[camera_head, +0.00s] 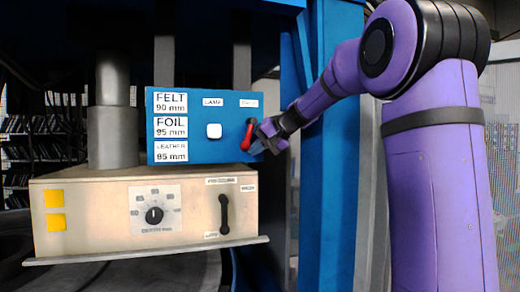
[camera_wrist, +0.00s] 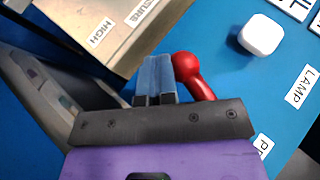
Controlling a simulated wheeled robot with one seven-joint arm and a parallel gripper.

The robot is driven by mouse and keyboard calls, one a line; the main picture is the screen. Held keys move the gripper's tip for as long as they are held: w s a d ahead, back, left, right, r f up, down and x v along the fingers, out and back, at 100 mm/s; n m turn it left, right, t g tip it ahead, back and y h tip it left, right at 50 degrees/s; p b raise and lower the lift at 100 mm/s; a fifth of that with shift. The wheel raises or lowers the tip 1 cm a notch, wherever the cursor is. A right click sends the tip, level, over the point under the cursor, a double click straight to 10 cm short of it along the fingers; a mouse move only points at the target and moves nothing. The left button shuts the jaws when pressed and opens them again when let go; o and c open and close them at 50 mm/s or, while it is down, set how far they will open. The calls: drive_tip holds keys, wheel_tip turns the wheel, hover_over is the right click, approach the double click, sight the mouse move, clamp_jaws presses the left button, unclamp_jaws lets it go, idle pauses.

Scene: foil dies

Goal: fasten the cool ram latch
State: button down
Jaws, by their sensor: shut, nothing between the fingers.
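No part in view carries a readable ram latch label. A red lever (camera_head: 247,136) with a round knob hangs down at the right of the blue panel (camera_head: 190,102). It also shows in the wrist view (camera_wrist: 200,88), where its knob is beside my fingers. My gripper (camera_head: 259,148) is shut and empty, its blue fingertips close to the knob. In the wrist view my gripper (camera_wrist: 158,75) covers part of the panel and the lever's far end. I cannot tell whether the fingers touch the knob.
A white button (camera_head: 214,131) sits left of the lever under the LAMP label. Below, a cream box (camera_head: 100,205) carries a depth dial (camera_head: 154,215), a black upright handle (camera_head: 224,213) marked HIGH, and yellow squares. A blue column (camera_head: 340,150) stands right of the panel, behind my arm.

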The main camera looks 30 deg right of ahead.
sight(235, 141)
drive_tip(key=shift+w+a+r+m+t+y, duration=0.3)
drive_tip(key=shift+a+r+m+t+y, duration=0.35)
drive_tip(key=shift+a+y, duration=0.45)
drive_tip(key=shift+w+a+r+m+t+y, duration=0.35)
drive_tip(key=shift+a+m+t+y, duration=0.2)
drive_tip(key=shift+a+t+y, duration=0.5)
drive_tip(key=shift+w+a+r+m+t+y, duration=0.25)
drive_tip(key=shift+a+r+m+t+y, duration=0.3)
drive_tip(key=shift+a+y, duration=0.6)
drive_tip(key=shift+d, duration=0.1)
